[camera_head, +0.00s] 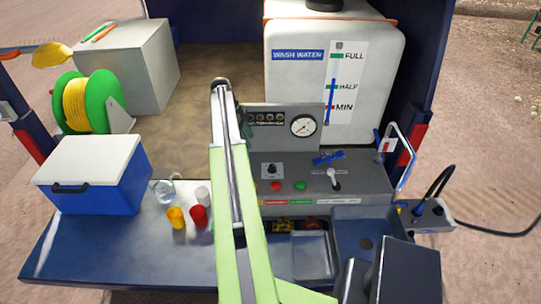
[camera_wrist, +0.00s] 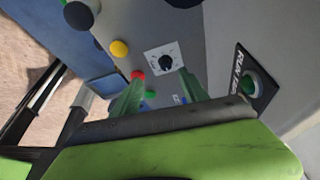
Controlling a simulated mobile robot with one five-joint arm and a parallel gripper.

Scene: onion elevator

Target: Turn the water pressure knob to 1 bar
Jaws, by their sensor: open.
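A black knob on a square white dial plate (camera_head: 272,170) sits on the grey control panel, just right of my arm in the head view. It also shows in the wrist view, as a black knob (camera_wrist: 166,62) beyond my fingers. Its label and setting are too small to read. A round white gauge (camera_head: 304,126) stands above and right of it; its scale is unreadable. My gripper (camera_wrist: 160,92) is open, its green fingers apart and empty, short of the knob with no visible contact.
Near the knob are a red button (camera_head: 276,186), a green button (camera_head: 300,186), a blue handle (camera_head: 328,158) and a lever (camera_head: 334,178). A wash water tank (camera_head: 390,75) stands behind. Cups (camera_head: 177,217), a jug (camera_head: 164,191) and a cooler (camera_head: 95,185) stand left.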

